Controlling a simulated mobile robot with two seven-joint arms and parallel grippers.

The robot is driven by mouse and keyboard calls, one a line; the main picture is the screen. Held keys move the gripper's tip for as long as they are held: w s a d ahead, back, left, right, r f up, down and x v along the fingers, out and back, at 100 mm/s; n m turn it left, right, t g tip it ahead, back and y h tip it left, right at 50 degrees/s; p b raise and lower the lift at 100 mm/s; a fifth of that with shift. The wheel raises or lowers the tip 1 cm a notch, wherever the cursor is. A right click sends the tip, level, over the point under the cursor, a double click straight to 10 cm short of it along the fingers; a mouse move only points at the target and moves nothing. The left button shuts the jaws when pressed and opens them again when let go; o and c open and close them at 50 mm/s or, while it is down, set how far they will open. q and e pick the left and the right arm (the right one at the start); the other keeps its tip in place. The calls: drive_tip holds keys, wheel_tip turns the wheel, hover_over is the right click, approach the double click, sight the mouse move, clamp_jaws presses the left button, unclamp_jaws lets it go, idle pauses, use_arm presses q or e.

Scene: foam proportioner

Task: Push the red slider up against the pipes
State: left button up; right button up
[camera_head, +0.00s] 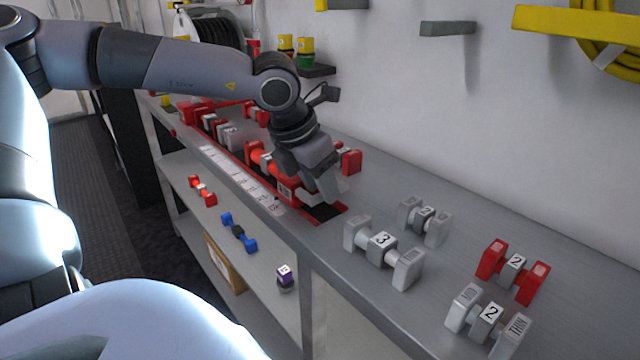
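A long red tray or rail (340,214) lies along the bench, with a dark bottom at its near end. Red and grey pipe fittings (262,160) stand in a row in it. I cannot clearly make out which red part is the slider; the red piece at the tray's near end is partly hidden by my gripper. My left gripper (322,196) points down over this near end, close beside the nearest red fitting (286,190). Whether its fingers touch anything, or how far apart they are, cannot be told. My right gripper is not in view.
A lower shelf holds a blue fitting (238,232) and a purple-topped one (285,276). The wall (420,110) runs behind the bench.

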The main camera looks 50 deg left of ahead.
use_arm(q)
drive_tip(key=shift+w+f, duration=0.1)
drive_tip(key=shift+f, duration=0.1)
clamp_jaws()
drive_tip(key=shift+w+a, duration=0.2)
drive_tip(key=shift+a, duration=1.9)
unclamp_jaws()
drive_tip(key=shift+p+v, duration=0.3)
drive_tip(key=shift+v, duration=3.35)
